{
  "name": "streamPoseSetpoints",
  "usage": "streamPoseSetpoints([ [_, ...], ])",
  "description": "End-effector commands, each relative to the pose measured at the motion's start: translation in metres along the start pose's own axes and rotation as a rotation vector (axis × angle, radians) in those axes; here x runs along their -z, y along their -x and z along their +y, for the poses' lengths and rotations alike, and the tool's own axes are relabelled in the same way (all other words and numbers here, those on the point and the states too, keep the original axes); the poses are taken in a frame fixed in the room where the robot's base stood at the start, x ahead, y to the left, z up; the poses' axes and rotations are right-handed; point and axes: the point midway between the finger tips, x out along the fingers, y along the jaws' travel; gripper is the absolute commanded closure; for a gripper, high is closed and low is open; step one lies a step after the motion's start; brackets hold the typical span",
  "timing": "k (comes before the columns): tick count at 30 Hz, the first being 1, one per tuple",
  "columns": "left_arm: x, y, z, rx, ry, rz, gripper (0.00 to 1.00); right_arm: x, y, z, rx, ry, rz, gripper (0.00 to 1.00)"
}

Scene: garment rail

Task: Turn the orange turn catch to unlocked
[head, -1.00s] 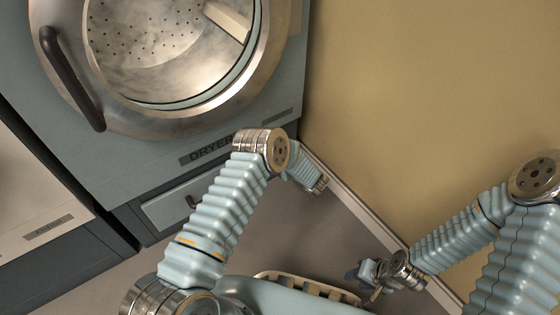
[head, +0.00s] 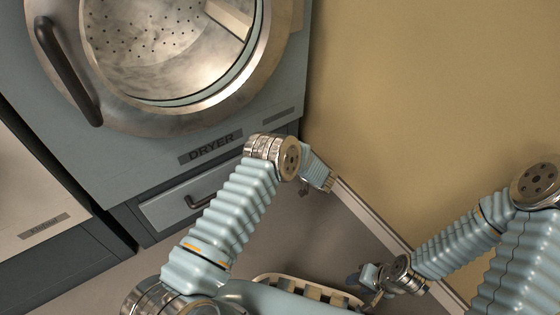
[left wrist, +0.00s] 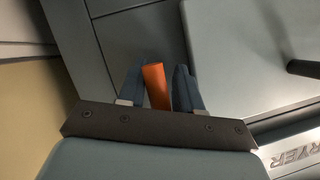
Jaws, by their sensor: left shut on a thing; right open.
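The orange turn catch (left wrist: 156,88) shows in the left wrist view as a short orange bar, standing between the two dark blue fingers of my left gripper (left wrist: 160,68). The left gripper is shut on it. The catch's base and its lock marking are hidden or out of view. In the head view the catch cannot be made out, and my left arm hides most of that area. My right gripper (head: 362,279) is open and empty, low at the right of the head view, away from the catch.
The dryer (head: 150,160) with its round door and dark door handle (head: 66,70) fills the upper left. A drawer panel with a handle (head: 200,202) is below. A tan wall (head: 420,110) stands at right. A slatted basket (head: 305,287) lies low in front.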

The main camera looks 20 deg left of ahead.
Motion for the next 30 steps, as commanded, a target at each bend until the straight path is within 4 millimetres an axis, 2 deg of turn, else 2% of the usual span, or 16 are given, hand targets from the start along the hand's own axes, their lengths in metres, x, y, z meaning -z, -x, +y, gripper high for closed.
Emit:
streamPoseSetpoints([
  [5,-0.001,0.000,0.000,0.000,-0.008,0.001,1.00,0.000,0.000,0.000,0.000,0.000,0.000,0.57],
  [6,-0.001,0.000,0.000,0.000,-0.008,0.001,0.63,0.000,0.000,0.000,0.000,0.000,0.000,0.57],
  [10,0.000,0.000,0.000,0.000,-0.005,0.001,0.45,0.000,0.000,0.000,0.000,0.000,0.000,0.57],
  [20,0.002,0.000,-0.001,-0.014,0.034,0.001,0.45,0.000,0.004,-0.002,0.000,0.000,0.000,0.57],
  [23,0.003,0.000,-0.002,-0.045,0.109,-0.001,0.45,0.000,0.010,-0.004,0.000,0.000,0.000,0.57],
  [30,0.003,0.000,0.000,-0.173,0.417,-0.003,0.45,0.001,0.026,-0.010,0.000,0.000,0.000,0.57],
])
